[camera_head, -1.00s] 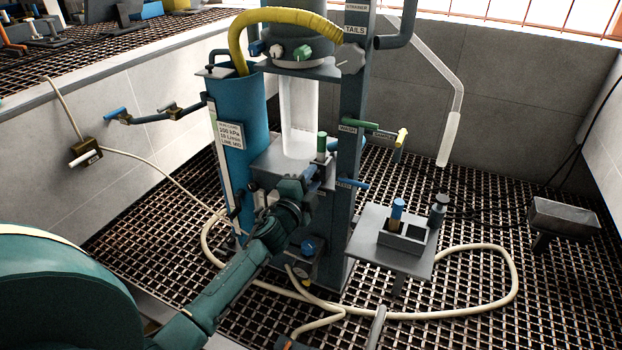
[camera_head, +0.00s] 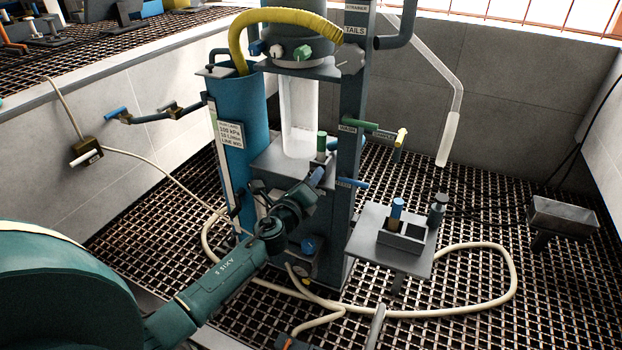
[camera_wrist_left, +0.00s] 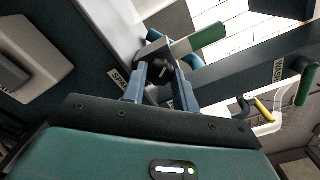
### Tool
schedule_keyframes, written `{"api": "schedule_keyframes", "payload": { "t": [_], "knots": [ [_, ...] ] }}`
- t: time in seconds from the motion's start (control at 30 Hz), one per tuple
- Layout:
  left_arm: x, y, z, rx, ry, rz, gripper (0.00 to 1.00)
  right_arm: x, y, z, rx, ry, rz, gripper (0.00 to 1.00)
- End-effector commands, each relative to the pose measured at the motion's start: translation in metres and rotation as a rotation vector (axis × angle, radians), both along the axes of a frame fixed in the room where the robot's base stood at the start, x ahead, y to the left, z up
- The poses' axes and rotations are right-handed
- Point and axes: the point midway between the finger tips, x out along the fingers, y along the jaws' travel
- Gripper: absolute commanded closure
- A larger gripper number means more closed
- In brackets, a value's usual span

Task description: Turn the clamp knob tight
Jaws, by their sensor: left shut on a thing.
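In the head view, my left gripper (camera_head: 317,177) reaches in from the lower left to the front of the blue-grey column, just below the green-topped handle (camera_head: 322,141). The knob is hidden there behind the gripper. I cannot tell how tight it is. My right gripper is not in view.
A blue cylinder (camera_head: 241,150) stands left of the column (camera_head: 356,90). A green valve handle (camera_head: 360,125) and a blue one (camera_head: 352,183) stick out to the right. A grey stand (camera_head: 372,258) holds a blue-topped item (camera_head: 397,207). A cream hose (camera_head: 513,290) loops over the grating.

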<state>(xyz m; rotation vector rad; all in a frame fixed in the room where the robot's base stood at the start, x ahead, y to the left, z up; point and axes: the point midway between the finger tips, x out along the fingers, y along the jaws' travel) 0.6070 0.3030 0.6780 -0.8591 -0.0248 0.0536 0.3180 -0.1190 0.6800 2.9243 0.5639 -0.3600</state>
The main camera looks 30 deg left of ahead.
Motion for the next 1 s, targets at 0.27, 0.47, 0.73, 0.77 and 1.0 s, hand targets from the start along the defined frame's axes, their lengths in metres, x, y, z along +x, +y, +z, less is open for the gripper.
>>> {"api": "schedule_keyframes", "payload": {
  "t": [0.27,0.47,0.73,0.77,1.0],
  "knots": [
    [-0.0001,0.0002,0.0003,0.237,0.015,0.000,0.94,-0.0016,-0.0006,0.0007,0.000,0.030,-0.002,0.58],
    [0.0000,0.0002,0.0004,0.358,0.021,-0.001,0.94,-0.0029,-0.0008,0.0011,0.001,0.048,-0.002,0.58],
    [0.0000,-0.0001,-0.0002,0.445,0.026,-0.001,0.94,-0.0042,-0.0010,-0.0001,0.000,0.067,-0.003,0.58],
    [0.0000,-0.0001,-0.0002,0.450,0.026,-0.001,0.94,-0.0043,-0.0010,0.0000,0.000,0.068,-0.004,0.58],
    [0.0000,0.0000,-0.0005,0.466,0.027,-0.001,0.94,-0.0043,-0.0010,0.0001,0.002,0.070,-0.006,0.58]
  ]
}}
